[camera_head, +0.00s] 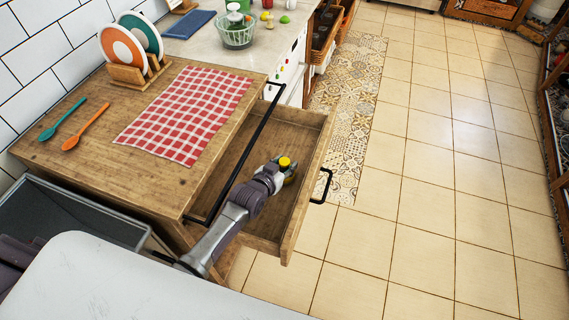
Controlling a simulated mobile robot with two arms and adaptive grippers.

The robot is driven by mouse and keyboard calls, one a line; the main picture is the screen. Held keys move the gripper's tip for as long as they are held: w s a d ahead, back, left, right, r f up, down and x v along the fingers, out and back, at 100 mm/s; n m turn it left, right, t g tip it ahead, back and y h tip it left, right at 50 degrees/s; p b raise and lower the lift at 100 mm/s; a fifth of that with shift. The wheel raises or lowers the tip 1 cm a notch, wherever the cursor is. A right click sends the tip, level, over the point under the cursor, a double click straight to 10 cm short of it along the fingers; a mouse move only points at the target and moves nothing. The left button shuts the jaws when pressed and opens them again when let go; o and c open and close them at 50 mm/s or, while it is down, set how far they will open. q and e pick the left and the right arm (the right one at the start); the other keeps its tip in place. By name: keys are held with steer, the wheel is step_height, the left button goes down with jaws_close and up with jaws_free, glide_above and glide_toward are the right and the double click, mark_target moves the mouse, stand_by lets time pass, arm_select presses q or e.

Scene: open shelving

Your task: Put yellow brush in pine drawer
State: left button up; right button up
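The wooden drawer (304,205) is pulled open under the wooden counter, with a black handle on its front. My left gripper (288,170) is over or inside the open drawer, near its front panel. A small yellow thing (285,162), which may be part of the yellow brush, shows right at the gripper's fingers. The rest of it is hidden by the gripper, and I cannot tell whether the fingers are closed on it or whether it touches the drawer floor. My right gripper is out of view.
A red checked cloth (188,112), green spoon (62,120), orange spoon (86,127) and plate rack (136,72) are on the counter (120,180). A black rail (240,160) runs along its front. A grey open bin (70,222) stands at left. The tiled floor (430,210) is clear.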

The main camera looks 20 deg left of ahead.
arm_select(q)
steer(key=shift+o, duration=0.7)
steer(key=shift+r, duration=0.1)
steer(key=shift+r, duration=0.2)
steer(key=v, duration=1.2)
